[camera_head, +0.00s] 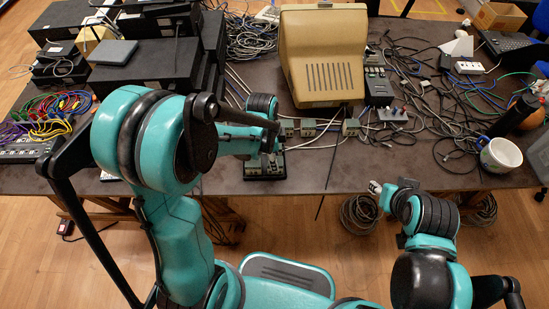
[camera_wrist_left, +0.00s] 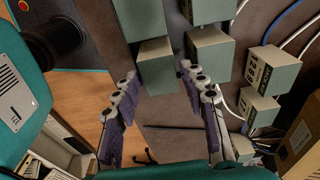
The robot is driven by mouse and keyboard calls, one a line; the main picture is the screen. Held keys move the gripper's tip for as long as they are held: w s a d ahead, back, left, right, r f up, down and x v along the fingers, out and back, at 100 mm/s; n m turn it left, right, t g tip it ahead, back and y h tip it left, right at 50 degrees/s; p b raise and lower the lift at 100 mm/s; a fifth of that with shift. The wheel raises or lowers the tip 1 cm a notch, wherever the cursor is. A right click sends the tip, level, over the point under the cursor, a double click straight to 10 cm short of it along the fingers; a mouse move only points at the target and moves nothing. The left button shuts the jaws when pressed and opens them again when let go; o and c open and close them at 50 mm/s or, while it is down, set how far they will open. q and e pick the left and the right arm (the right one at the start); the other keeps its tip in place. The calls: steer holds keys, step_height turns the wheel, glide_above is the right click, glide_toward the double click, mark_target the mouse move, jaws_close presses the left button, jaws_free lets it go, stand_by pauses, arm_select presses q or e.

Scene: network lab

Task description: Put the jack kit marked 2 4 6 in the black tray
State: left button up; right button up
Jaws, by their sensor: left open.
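Several small grey-green jack kits show in the left wrist view: one (camera_wrist_left: 156,66) lies between and beyond my fingertips, and another (camera_wrist_left: 210,54) is beside it. Two more on the right, a rear one (camera_wrist_left: 270,70) and a nearer one (camera_wrist_left: 258,107), carry printed labels; I cannot read the marks surely. In the head view, small boxes (camera_head: 351,127) stand in a row behind a black tray (camera_head: 264,177) near the table's front edge. My left gripper (camera_wrist_left: 160,75) is open and empty, pointing down. My right gripper (camera_head: 375,187) hangs off the front edge; its jaws are unclear.
A beige monitor (camera_head: 325,50) stands behind the boxes. Cables lie across the table (camera_head: 320,180). A white mug (camera_head: 500,155) is near the right front edge. Black equipment cases (camera_head: 150,62) fill the left back. The front strip right of the tray is mostly clear.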

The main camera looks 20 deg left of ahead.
arm_select(q)
step_height(320, 180, up, 10)
steer(key=a+p, duration=0.1)
steer(key=p, duration=0.3)
steer(key=s+a+r+n+t+y, duration=0.1)
steer(key=s+a+r+n+t, duration=0.2)
steer(key=n, duration=1.1)
steer(key=shift+s+a+r+n+t, duration=0.4)
steer(key=shift+s+r+t, duration=1.5)
steer(key=shift+s+r, duration=1.6)
steer(key=shift+s+f, duration=0.15)
